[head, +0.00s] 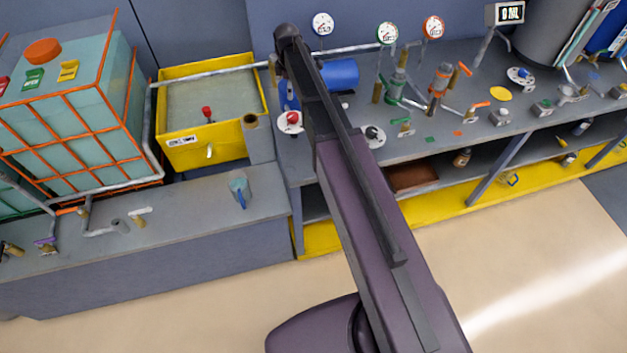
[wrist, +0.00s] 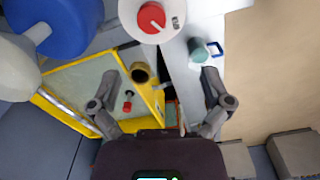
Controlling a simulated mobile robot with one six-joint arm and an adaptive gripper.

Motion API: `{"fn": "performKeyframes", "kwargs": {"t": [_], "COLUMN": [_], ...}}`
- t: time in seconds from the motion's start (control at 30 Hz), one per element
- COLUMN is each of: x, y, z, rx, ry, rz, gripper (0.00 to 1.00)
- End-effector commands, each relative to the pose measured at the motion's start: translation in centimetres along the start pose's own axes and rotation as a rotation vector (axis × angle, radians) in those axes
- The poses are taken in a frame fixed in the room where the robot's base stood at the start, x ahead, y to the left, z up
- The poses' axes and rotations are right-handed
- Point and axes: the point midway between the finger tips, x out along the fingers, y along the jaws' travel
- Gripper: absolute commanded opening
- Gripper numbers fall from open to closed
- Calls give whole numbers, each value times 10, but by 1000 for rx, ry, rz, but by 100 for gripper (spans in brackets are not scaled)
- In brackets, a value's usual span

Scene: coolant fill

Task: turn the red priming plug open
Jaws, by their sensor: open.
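A round red knob (head: 292,118) on a white disc stands at the bench's left end. It shows at the top of the wrist view (wrist: 151,17). A smaller red-topped fitting (head: 207,112) is at the yellow tank; it also shows in the wrist view (wrist: 127,105), near the left finger. I cannot tell for certain which is the priming plug. My gripper (wrist: 160,80) is open and empty, its fingers spread below the white disc in the picture and apart from it. In the head view my gripper cannot be made out; my arm covers part of the bench.
The yellow tank (head: 178,148) lies left of the bench. A blue cylinder (head: 340,74) sits behind my arm. A white disc with a black knob (head: 373,136) is to the arm's right. Pipes, gauges and valves crowd the bench. The floor (head: 520,250) in front is clear.

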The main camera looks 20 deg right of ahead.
Motion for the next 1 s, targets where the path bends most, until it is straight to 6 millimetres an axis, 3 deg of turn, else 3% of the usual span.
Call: {"fn": "performKeyframes", "kwargs": {"t": [1.0], "x": [62], "y": [-124], "z": [36], "rx": [593], "ry": [0], "rz": [0], "gripper": [99]}}
